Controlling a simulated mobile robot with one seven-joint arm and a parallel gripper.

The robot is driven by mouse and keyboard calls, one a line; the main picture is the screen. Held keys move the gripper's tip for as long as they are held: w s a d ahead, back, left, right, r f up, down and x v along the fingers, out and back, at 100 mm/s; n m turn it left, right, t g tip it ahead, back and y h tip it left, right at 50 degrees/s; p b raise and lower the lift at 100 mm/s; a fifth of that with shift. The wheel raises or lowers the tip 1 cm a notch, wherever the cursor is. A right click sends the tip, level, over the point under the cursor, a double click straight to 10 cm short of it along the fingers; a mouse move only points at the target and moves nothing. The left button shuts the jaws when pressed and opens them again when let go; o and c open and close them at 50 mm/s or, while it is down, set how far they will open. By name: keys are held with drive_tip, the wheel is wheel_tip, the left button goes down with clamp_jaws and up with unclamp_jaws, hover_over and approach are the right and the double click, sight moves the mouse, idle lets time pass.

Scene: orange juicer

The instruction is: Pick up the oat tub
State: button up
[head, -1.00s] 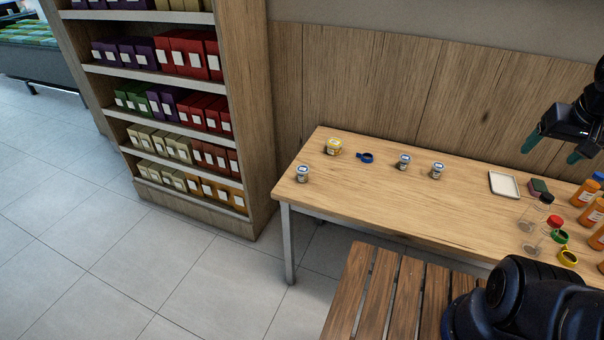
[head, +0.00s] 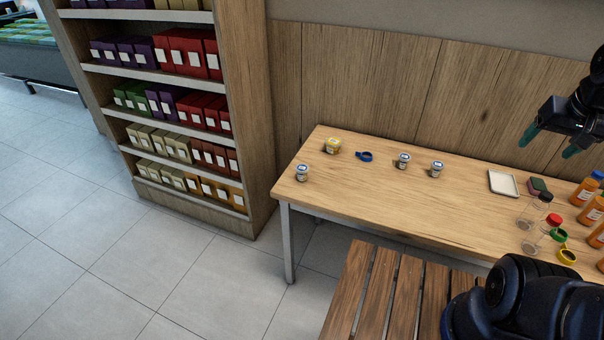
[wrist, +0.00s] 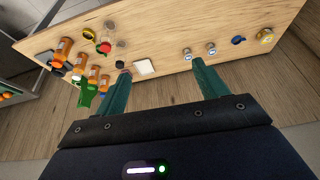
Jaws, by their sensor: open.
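Several small tubs stand upright on the wooden table (head: 375,196). One is yellow (head: 332,146) at the back left. The labels are too small to read, so I cannot tell which is the oat tub. The middle tub (wrist: 211,49) and right tub (wrist: 187,54) also show in the wrist view, apart from my fingers. My gripper (head: 546,147) is open and empty, raised above the table's right part, well right of the tubs.
A blue ring-shaped item (head: 365,156) lies between the yellow and middle tubs. A white tray (head: 503,183), a sponge (head: 538,185), clear bottles (head: 533,212) and orange bottles (head: 586,192) crowd the right. The middle front of the table is clear. A wooden wall rises behind it.

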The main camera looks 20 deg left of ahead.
drive_tip(key=w+a+f+m+g+y, duration=0.1)
drive_tip(key=w+a+m, duration=0.2)
drive_tip(key=w+a, duration=0.8)
drive_tip(key=w+a+f+m+g, duration=0.2)
drive_tip(key=w+a+m, duration=0.2)
drive_tip(key=w+a, duration=0.65)
drive_tip(key=m+g+h, duration=0.1)
drive_tip(key=m+g, duration=0.1)
drive_tip(key=m, duration=0.6)
hover_over(303, 167)
drive_tip(key=f, duration=2.9)
drive_tip(key=shift+w+d+f, duration=0.3)
drive_tip(key=shift+w+d, duration=0.05)
drive_tip(key=shift+s+a+f, duration=0.15)
drive_tip(key=shift+a+f, duration=0.1)
drive_tip(key=shift+f, duration=0.25)
wheel_tip(303, 167, down, 5)
drive_tip(key=shift+r, duration=0.1)
drive_tip(key=shift+s+f, duration=0.15)
drive_tip(key=shift+f, duration=1.25)
drive_tip(key=shift+s+f, duration=0.1)
drive_tip(key=shift+f, duration=1.25)
drive_tip(key=c, duration=0.9)
